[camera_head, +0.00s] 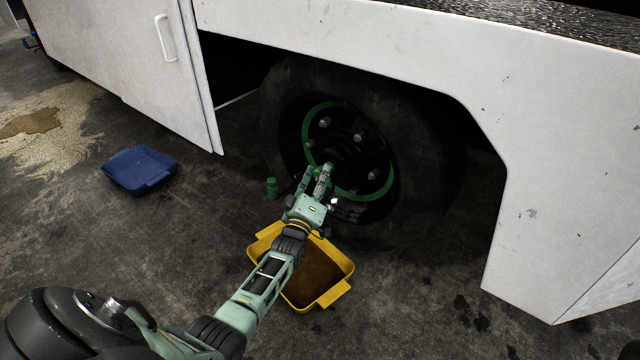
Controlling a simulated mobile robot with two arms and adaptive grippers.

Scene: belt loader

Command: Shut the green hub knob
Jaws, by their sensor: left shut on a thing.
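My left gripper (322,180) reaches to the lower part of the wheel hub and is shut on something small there. That is where the green hub knob would sit, but the fingers hide most of it and I cannot make out its turn position. The black wheel (425,165) stands in the arch of the white vehicle, with a green ring (309,124) and several bolts around its dark hub. My right gripper is not in view.
A yellow tray (343,262) with brown liquid lies on the floor under my left forearm. A small green cylinder (272,187) stands left of the wheel. A blue tray (139,169) lies farther left. White body panels (540,150) frame the wheel arch.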

